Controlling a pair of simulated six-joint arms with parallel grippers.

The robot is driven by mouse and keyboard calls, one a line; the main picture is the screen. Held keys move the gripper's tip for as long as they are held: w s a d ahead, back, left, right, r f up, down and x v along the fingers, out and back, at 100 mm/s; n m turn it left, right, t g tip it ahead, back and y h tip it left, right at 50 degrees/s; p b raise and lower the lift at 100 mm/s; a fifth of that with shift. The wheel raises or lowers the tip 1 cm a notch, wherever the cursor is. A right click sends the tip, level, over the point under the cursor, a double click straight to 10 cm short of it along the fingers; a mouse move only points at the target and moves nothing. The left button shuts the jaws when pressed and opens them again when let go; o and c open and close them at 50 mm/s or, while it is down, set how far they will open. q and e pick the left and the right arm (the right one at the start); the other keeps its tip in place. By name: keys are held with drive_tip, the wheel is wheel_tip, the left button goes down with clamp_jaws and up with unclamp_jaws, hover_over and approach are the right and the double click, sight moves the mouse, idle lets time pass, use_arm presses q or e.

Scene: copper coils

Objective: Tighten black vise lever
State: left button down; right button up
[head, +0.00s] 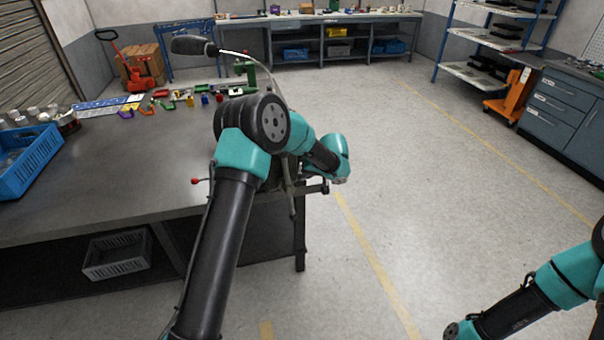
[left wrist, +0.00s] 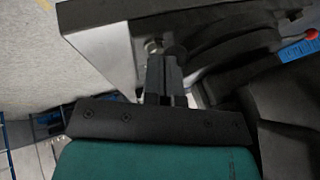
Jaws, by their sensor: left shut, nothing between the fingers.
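The black vise is at the table's right edge, mostly hidden behind my left arm in the head view. Its dark lever (head: 293,200) hangs down past the edge, beside a dark horizontal bar. In the left wrist view, the dark vise body (left wrist: 225,38) fills the upper right. My left gripper (left wrist: 165,62) is shut and empty, with its fingertips close to a small dark round end on the vise. I cannot tell whether they touch. In the head view the left fingers are hidden by the wrist. My right arm shows at the lower right, but its gripper is not visible.
The grey worktable (head: 120,185) has clear space at left. A blue bin (head: 28,160) stands at its left end, with several small coloured parts along the back. A lamp (head: 195,46) arches behind my arm. A grey crate (head: 115,257) sits below. Floor at right is open.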

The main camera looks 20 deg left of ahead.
use_arm(q)
drive_tip(key=w+d+f+v, duration=0.1)
drive_tip(key=d+v, duration=0.1)
drive_tip(key=v, duration=1)
drive_tip(key=shift+w+d, duration=0.2)
drive_tip(key=shift+w, duration=0.45)
